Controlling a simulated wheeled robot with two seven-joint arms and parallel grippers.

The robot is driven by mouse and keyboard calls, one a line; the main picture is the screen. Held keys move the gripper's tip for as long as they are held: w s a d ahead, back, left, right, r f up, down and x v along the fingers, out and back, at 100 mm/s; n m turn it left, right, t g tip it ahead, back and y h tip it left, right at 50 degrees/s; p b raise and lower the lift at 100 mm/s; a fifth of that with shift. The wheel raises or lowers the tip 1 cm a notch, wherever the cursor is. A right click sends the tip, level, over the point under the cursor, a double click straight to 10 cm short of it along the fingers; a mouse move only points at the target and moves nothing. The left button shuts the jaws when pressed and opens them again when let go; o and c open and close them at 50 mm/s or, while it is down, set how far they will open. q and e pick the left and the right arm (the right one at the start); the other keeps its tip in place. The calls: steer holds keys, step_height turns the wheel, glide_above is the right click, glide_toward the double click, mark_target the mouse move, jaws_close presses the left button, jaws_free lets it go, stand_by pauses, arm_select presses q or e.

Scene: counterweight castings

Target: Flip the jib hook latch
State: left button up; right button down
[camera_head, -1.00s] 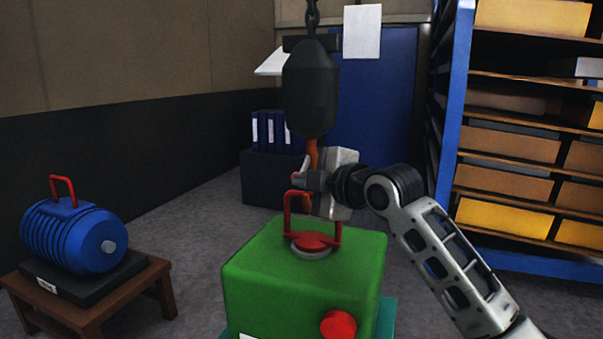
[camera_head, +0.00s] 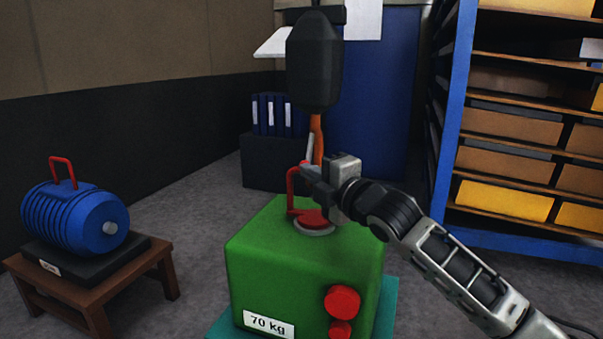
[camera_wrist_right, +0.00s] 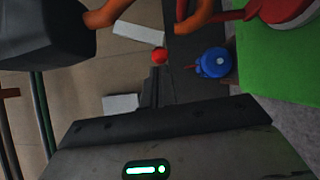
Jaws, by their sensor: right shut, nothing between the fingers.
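The jib hook (camera_head: 317,135) is orange and hangs under a black hook block (camera_head: 314,62). A thin grey bar (camera_head: 309,148), which looks like the latch, slants beside it. A red knob (camera_wrist_right: 159,56) shows in the wrist view, just beyond my fingertips; I cannot tell whether they touch. My right gripper (camera_head: 307,172) is shut and empty, just below the hook and beside the red lifting handle (camera_head: 291,190) of the green casting (camera_head: 300,265). My gripper hides the hook's lower part in the head view. Its shut fingers (camera_wrist_right: 157,72) also show in the wrist view. My left gripper is out of view.
The green casting, labelled 70 kg, stands on a teal base (camera_head: 387,310) under the hook. A blue ribbed casting (camera_head: 72,225) sits on a brown stool (camera_head: 90,300) at left. A shelf rack (camera_head: 455,120) stands at right. Floor is clear between stool and green casting.

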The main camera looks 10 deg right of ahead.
stand_by(0.3)
steer(key=r+p+v, duration=0.1)
steer(key=p+v, duration=0.1)
steer(key=v, duration=1.4)
steer(key=s+a+f+m+g, duration=0.2)
steer(key=s+a+f+m, duration=0.4)
steer(key=s+f+m, duration=0.4)
steer(key=s+a+f+m+g, duration=0.2)
steer(key=s+a+f+m, duration=0.45)
steer(key=f+m, duration=0.45)
arm_select(q)
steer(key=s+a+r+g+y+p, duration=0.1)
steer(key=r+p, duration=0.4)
steer(key=p, duration=0.7)
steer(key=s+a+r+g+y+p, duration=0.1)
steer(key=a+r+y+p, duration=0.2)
steer(key=p, duration=0.9)
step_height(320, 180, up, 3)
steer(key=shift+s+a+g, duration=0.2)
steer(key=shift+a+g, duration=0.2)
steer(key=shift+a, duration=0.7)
arm_select(e)
steer(key=s+d+r+g+h, duration=0.1)
steer(key=d+r+h, duration=0.1)
steer(key=r, duration=0.3)
steer(key=s+d+r+g+h, duration=0.1)
steer(key=d+r+h, duration=0.1)
steer(key=r, duration=0.3)
steer(key=shift+s+d+r, duration=0.25)
steer(key=shift+d, duration=0.55)
